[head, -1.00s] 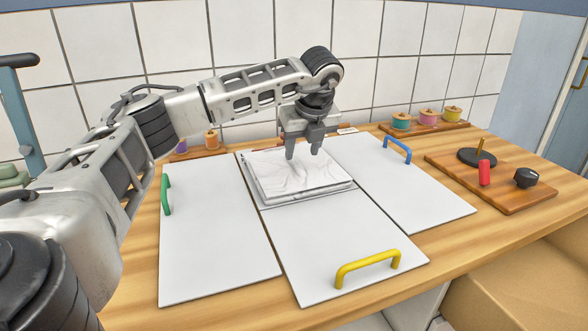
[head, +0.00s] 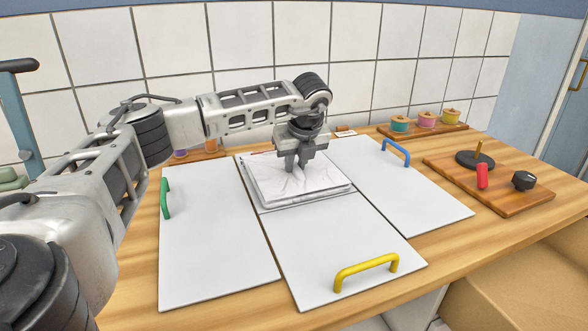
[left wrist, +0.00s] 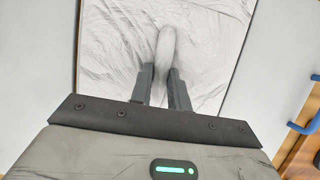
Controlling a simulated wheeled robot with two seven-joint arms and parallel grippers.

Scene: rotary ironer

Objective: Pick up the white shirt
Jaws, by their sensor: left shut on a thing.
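The white shirt (head: 270,182) lies flat and folded, with creases, on the back part of the middle white panel (head: 335,245). My left gripper (head: 296,168) points down onto the shirt, its fingers close together. In the left wrist view the shirt (left wrist: 115,45) fills the area ahead, and a raised fold of it stands up between the two fingers (left wrist: 162,88). The gripper is shut on that fold. The rest of the shirt still lies on the panel. My right gripper is in none of the views.
Side panels carry a green handle (head: 165,198) and a blue handle (head: 396,151); a yellow handle (head: 366,270) is at the front. Thread spools (head: 427,119) stand at the back right. A board (head: 500,190) with a red cylinder and a black knob lies right.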

